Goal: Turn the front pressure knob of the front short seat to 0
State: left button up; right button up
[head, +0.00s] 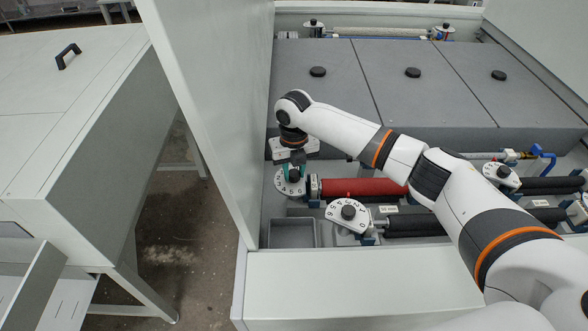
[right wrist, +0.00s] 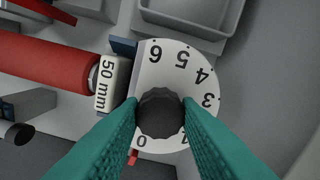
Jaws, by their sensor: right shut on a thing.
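My right gripper (head: 294,171) reaches down over a white numbered dial (head: 283,187) at the left end of a red roller (head: 350,187). In the right wrist view its teal fingers (right wrist: 160,118) are shut on the black ribbed knob (right wrist: 160,108) in the middle of that dial. Printed numbers 6, 5, 4 and 3 run along the dial's edge, and 0 shows at lower left beside a finger. The fingers partly cover the lower numbers. I cannot make out where the knob points. My left gripper is not in view.
A second white dial with a black knob (head: 348,212) stands close to the right, beside a black roller (head: 418,226). A grey tray (head: 292,234) lies in front. A tall white panel (head: 205,100) rises on the left. Grey covers (head: 345,85) lie behind.

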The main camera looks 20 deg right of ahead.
aim_at(294, 173)
dwell(0.4)
jog(key=o, duration=1)
jog(key=shift+r+b, duration=1.95)
jog(key=shift+r, duration=4.15)
